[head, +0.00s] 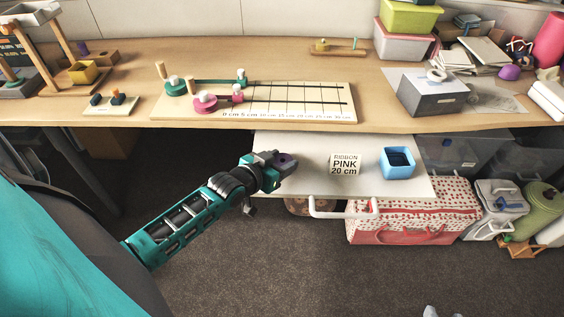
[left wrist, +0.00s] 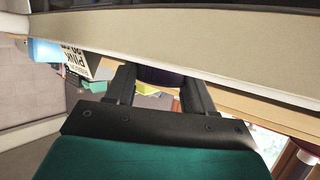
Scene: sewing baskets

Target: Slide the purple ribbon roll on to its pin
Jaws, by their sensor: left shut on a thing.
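My left gripper (head: 279,163) is shut on a small dark purple roll (head: 285,158), held at the left edge of the white pull-out shelf. In the left wrist view the purple roll (left wrist: 160,77) sits between the two fingers, partly hidden by a pale edge across the top. On the desk, a measuring board (head: 300,113) carries a green ribbon roll (head: 175,88) and a pink ribbon roll (head: 205,103), with upright wooden pegs beside them. A small wooden stand (head: 340,50) at the back has an upright pin. I cannot tell which pin belongs to the purple roll. My right gripper is out of view.
The white shelf (head: 300,170) holds a "RIBBON PINK 20 cm" card (head: 345,163) and a blue open box (head: 397,163). A grey box (head: 432,95) and clutter fill the desk's right side. Wooden stands occupy its left. The desk's front edge lies beyond my gripper.

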